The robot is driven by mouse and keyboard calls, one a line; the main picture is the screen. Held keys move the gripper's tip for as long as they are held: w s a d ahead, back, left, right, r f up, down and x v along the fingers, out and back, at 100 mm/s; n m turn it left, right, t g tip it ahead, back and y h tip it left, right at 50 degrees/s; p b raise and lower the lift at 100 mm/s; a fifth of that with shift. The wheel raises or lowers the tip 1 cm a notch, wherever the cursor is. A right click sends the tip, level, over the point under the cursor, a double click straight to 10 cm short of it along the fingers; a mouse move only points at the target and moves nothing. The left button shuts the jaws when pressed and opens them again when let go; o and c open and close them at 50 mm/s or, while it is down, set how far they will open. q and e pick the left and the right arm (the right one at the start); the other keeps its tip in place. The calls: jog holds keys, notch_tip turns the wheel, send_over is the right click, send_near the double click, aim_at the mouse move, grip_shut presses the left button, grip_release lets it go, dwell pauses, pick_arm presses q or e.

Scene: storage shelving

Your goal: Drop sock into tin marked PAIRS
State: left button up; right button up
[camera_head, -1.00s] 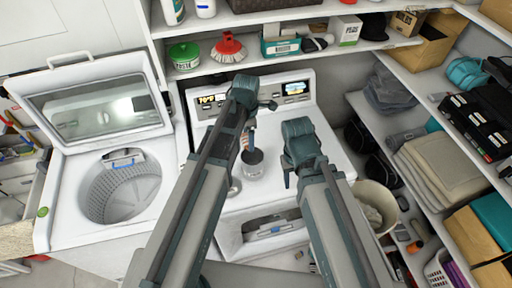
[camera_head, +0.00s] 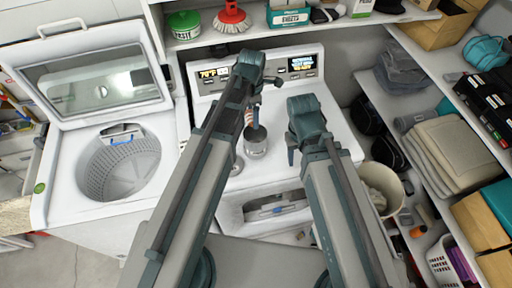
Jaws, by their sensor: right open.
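A grey metal tin (camera_head: 256,146) stands upright on the white machine's top, in the middle of the head view. Its marking is not readable. A small striped piece (camera_head: 248,118), perhaps the sock, shows just above the tin, beside the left gripper. My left gripper (camera_head: 255,117) is above the tin, partly hidden by its own arm; I cannot tell whether it is shut on the striped piece. My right gripper (camera_head: 291,150) is open and empty, to the right of the tin.
A round lid (camera_head: 237,166) lies left of the tin. An open top-loading washer (camera_head: 120,165) stands at left. A shelf (camera_head: 200,38) with a green tub runs behind. Shelves with folded cloth (camera_head: 450,150) and a white bin (camera_head: 382,187) are at right.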

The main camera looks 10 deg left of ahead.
pick_arm(q)
jog(key=shift+f+b, duration=0.5)
jog(key=shift+f, duration=0.45)
pick_arm(e)
jog(key=shift+f, duration=0.9)
pick_arm(q)
jog(key=shift+r, duration=0.1)
jog(key=o, duration=1.1)
pick_arm(e)
jog(key=shift+r, duration=0.1)
pick_arm(q)
notch_tip(320, 180, up, 8)
jog(key=p, duration=0.7)
jog(key=shift+f+p, duration=0.2)
jog(key=shift+p, duration=0.2)
pick_arm(e)
notch_tip(320, 180, up, 7)
jog(key=shift+r, duration=0.2)
pick_arm(q)
jog(key=shift+f, duration=0.1)
